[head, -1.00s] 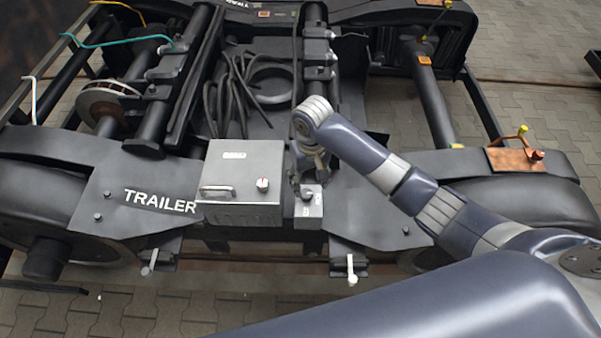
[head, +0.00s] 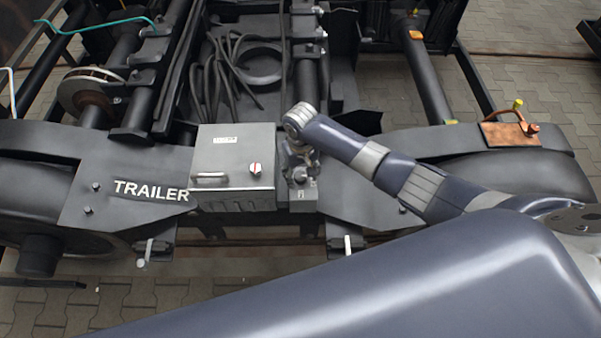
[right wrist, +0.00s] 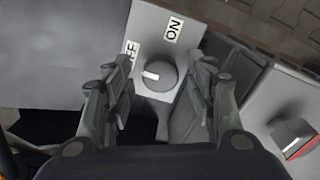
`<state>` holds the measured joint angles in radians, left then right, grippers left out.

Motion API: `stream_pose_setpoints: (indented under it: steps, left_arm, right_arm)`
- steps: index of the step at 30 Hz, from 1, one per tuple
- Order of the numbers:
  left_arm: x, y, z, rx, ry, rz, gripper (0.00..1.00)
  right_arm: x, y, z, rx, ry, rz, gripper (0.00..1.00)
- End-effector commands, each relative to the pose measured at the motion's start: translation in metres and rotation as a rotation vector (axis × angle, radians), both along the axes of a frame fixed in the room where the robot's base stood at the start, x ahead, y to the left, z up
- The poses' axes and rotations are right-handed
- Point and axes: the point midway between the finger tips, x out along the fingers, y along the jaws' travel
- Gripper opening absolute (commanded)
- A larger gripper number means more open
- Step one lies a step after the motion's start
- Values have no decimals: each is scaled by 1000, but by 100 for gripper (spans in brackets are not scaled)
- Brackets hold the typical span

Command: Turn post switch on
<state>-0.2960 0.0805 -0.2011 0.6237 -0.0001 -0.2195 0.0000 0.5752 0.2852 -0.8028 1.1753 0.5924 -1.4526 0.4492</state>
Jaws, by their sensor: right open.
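The post switch is a small grey box (head: 304,192) beside the larger cabinet on the bogie frame. In the right wrist view it shows a round grey knob (right wrist: 158,74) with a white mark on its left side, toward the OFF label (right wrist: 131,54). The ON label (right wrist: 174,29) is at the upper right. My right gripper (right wrist: 159,80) is open, its two fingers standing on either side of the knob with gaps. In the head view the right gripper (head: 299,160) is over the switch box and hides part of it. My left gripper is not in view.
A grey cabinet (head: 232,180) with a handle and a red-and-white knob (head: 255,168) stands just left of the switch. The red-edged knob also shows at the right of the wrist view (right wrist: 295,138). Black cables (head: 222,80) lie behind. White-tipped levers hang below.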

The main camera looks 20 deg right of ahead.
Motion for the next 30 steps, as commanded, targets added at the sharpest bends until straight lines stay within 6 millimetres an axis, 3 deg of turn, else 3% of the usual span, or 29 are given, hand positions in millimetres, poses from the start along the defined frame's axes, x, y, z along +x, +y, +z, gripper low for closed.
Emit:
stream_pose_setpoints:
  steps: [3,8,12,14,23,30]
  left_arm:
    - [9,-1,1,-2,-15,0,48]
    - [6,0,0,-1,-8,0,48]
    - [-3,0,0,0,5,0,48]
    - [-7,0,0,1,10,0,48]
    - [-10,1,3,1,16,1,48]
    - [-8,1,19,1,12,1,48]
  right_arm:
    - [0,0,-1,0,0,0,51]
    - [0,0,-1,0,0,0,49]
    - [0,0,-1,0,0,0,17]
    - [0,0,-1,0,0,0,6]
    - [0,0,0,1,1,-17,7]
    - [-1,1,3,3,3,-120,7]
